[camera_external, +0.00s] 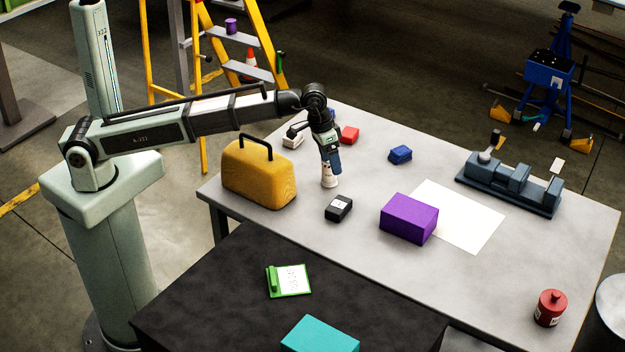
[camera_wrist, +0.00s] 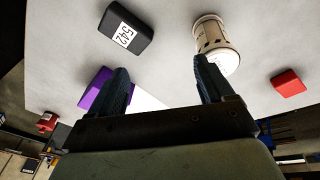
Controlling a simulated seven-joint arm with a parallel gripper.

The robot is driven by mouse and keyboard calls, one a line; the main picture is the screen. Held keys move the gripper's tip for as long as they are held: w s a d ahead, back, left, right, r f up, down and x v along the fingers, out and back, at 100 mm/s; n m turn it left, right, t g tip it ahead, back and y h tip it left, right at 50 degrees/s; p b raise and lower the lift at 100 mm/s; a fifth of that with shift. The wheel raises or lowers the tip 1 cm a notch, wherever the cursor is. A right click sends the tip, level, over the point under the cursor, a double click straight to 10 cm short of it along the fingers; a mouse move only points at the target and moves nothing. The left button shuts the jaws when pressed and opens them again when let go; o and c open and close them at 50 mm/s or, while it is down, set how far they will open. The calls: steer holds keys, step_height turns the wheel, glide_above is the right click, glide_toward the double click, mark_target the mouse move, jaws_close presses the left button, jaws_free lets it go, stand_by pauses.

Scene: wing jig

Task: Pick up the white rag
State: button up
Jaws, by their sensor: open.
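A flat white sheet (camera_external: 468,213), which may be the white rag, lies on the grey table, partly behind a purple box (camera_external: 408,220). In the wrist view a white patch (camera_wrist: 146,101) shows between my fingers, seemingly the same sheet. A small whitish item (camera_external: 292,141) lies near the table's far left edge; I cannot tell whether it is cloth. My gripper (camera_external: 334,163) is open, pointing down above the left part of the table, well left of the sheet. Its two dark fingers (camera_wrist: 163,78) are apart with nothing held between them.
A whitish cup (camera_external: 329,178) stands close to my gripper. A black box (camera_external: 339,208), a yellow case (camera_external: 259,174), a red block (camera_external: 349,135) and a blue block (camera_external: 400,155) are around it. A vise (camera_external: 510,185) stands right of the sheet.

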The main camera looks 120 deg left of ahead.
steer(key=s+a+r+n+g, duration=0.1)
steer(key=s+a+n, duration=0.2)
steer(key=s+a, duration=0.45)
steer(key=s+a+r+n+g, duration=0.15)
steer(key=s+a, duration=0.25)
steer(key=s, duration=0.6)
steer(key=s+a+n, duration=0.4)
steer(key=s+a, duration=0.1)
steer(key=s, duration=0.3)
steer(key=shift+m+h, duration=0.25)
steer(key=shift+h, duration=0.15)
steer(key=shift+s+a+f, duration=0.1)
steer(key=shift+s+f, duration=0.05)
steer(key=shift+f, duration=3.3)
steer(key=shift+s+a+f, duration=0.1)
steer(key=shift+f, duration=3.35)
steer(key=shift+c, duration=0.4)
steer(key=c, duration=1)
steer(key=shift+o, duration=0.2)
steer(key=shift+r, duration=0.15)
